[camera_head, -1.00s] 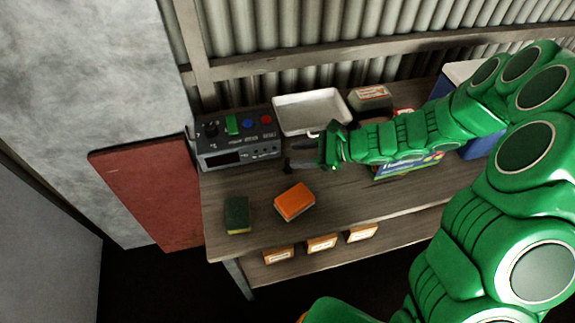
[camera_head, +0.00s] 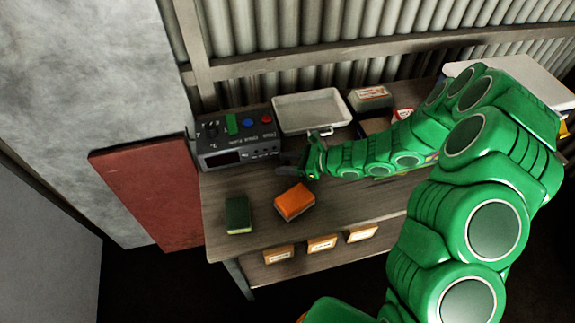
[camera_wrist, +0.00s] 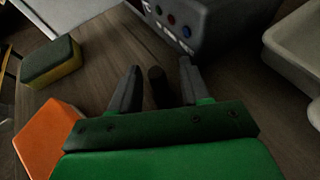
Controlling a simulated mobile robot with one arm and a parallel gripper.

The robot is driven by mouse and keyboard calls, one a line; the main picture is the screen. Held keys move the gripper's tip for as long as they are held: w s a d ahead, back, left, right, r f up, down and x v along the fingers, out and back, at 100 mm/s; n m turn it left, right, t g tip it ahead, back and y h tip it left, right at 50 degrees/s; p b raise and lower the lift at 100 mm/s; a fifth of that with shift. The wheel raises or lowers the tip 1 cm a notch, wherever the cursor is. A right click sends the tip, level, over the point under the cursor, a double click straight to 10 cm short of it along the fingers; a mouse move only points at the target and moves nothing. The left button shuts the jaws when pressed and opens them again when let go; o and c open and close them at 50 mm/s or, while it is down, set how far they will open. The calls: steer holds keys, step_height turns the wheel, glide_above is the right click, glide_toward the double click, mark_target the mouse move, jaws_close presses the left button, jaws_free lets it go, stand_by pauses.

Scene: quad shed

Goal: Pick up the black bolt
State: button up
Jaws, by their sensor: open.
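The black bolt (camera_wrist: 157,88) shows in the wrist view as a small dark upright shape on the wooden bench top, between the two fingers. My gripper (camera_wrist: 160,70) is open, with one grey finger on each side of the bolt. I see a gap on both sides. In the head view my gripper (camera_head: 284,165) is low over the bench, just in front of the grey control box. The bolt cannot be made out in the head view, where the gripper hides that spot.
The grey control box (camera_head: 237,155) with coloured buttons stands close ahead of the fingers. A white tray (camera_head: 312,131) lies behind the gripper.

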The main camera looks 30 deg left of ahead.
steer(key=shift+x, duration=0.8)
jaws_close()
